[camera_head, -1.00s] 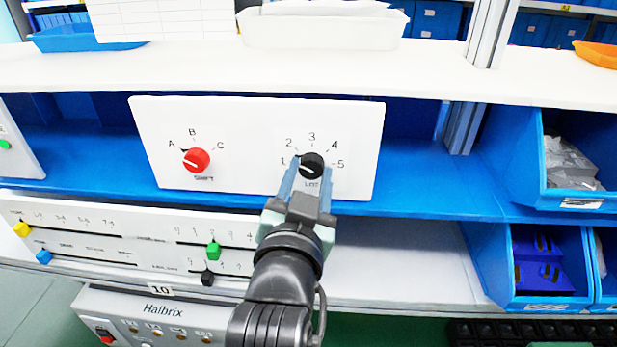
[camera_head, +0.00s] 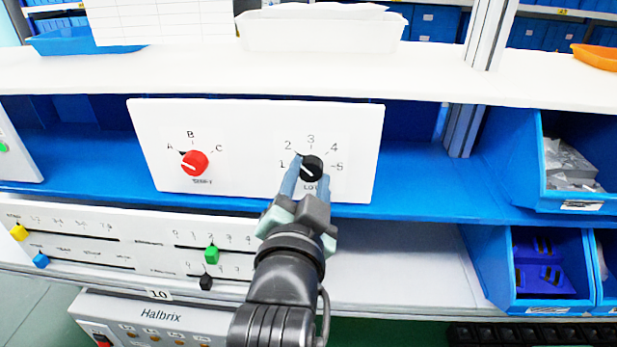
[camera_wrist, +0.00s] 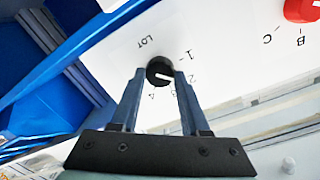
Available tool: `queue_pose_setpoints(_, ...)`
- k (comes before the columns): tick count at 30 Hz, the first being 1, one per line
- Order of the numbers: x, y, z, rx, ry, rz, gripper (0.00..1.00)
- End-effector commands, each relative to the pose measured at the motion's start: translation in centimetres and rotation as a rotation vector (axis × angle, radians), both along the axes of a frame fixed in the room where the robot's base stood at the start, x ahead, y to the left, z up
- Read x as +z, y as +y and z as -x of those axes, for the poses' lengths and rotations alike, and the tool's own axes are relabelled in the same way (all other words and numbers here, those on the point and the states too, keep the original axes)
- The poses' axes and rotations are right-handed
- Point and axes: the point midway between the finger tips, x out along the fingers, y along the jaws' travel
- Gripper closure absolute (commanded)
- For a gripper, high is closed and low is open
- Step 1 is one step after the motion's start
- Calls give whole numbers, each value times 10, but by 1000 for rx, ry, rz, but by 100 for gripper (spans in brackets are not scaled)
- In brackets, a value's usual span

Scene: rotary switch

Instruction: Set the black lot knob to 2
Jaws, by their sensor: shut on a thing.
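The black LOT knob (camera_head: 312,167) is on the right half of a white panel (camera_head: 240,130), with marks 1 to 5 around it. My gripper (camera_head: 309,172) is shut on this knob, one finger on each side. The wrist view shows the black knob (camera_wrist: 158,66) between the two blue-grey fingertips of my gripper (camera_wrist: 160,74). Its white line points toward the 2 mark in that view. In the head view a small dark tip at the knob's upper left also lies toward 2. The fingers hide part of the knob's lower side.
A red SHIFT knob (camera_head: 195,163) sits left on the same panel, its dark tip toward A. Below is a slider panel (camera_head: 100,237) with coloured sliders. Blue bins (camera_head: 545,200) stand to the right. A white shelf (camera_head: 300,75) runs above.

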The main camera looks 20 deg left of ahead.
Motion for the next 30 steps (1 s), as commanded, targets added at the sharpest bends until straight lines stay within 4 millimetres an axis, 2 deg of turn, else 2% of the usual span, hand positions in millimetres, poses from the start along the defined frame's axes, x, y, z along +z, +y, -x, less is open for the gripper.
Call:
queue_pose_setpoints(3, -1, 0, 0, -1, 2, 2, 100)
queue_pose_setpoints(4, -1, 0, 0, -1, 2, 2, 49)
queue_pose_setpoints(8, -1, 0, 0, 0, 1, 2, 26)
queue_pose_setpoints(20, -1, -1, 5, 0, -1, 2, 25)
queue_pose_setpoints(23, -2, -4, 15, 0, -2, 2, 25)
queue_pose_setpoints(30, 2, -16, 57, 1, 1, 2, 25)
